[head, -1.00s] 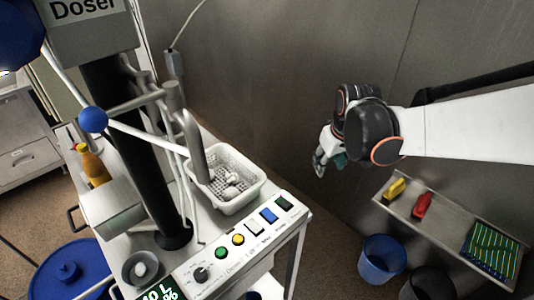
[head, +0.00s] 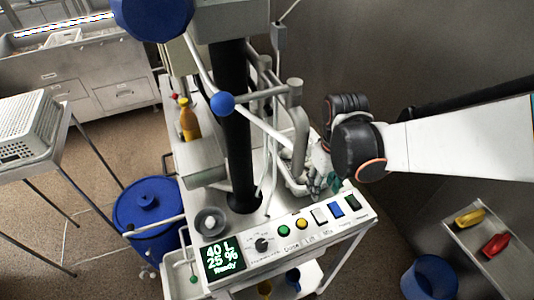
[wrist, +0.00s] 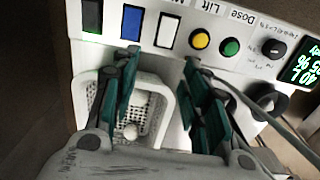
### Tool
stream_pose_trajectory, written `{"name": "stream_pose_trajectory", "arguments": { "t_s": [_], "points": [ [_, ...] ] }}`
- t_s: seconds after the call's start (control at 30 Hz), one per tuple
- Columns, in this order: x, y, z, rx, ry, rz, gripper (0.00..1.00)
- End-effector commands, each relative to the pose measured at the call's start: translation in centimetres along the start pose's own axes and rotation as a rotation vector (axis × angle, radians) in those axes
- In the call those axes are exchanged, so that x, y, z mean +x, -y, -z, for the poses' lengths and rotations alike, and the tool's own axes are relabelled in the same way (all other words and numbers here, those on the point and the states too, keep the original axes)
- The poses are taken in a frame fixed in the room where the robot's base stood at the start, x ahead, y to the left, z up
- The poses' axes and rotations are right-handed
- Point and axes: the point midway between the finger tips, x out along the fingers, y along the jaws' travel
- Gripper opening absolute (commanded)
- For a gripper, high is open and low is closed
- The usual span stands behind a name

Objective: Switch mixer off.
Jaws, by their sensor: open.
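The control panel (head: 290,245) is a white sloped box with a lit display (head: 223,258) reading "40 L 25 % Ready". It has a black knob (head: 261,244), a green button (head: 285,231), a yellow button (head: 302,224), and white (head: 320,215), blue (head: 336,209) and dark green (head: 352,202) switches. In the wrist view the label by the white switch (wrist: 167,30) starts with "Mi"; the rest is cut off. My gripper (wrist: 160,62) is open and empty, its teal fingers pointing at the panel near the white switch. I see no contact.
A white perforated basket (wrist: 150,90) with pale items lies below my fingers. A black column (head: 230,120) and bent pipes (head: 300,130) stand close to my gripper. A blue drum (head: 147,222) is at the left; a shelf (head: 500,268) holds yellow and red objects.

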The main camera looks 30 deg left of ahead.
Motion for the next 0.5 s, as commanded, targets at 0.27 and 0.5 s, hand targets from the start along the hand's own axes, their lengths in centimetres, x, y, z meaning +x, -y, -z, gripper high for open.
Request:
{"name": "stream_pose_trajectory", "arguments": {
  "t_s": [0.27,0.5],
  "points": [
    [5.3,0.9,-0.3,-0.017,-0.001,0.0,0.42],
    [8.5,0.8,-0.1,-0.014,-0.001,0.0,0.42]
  ]
}}
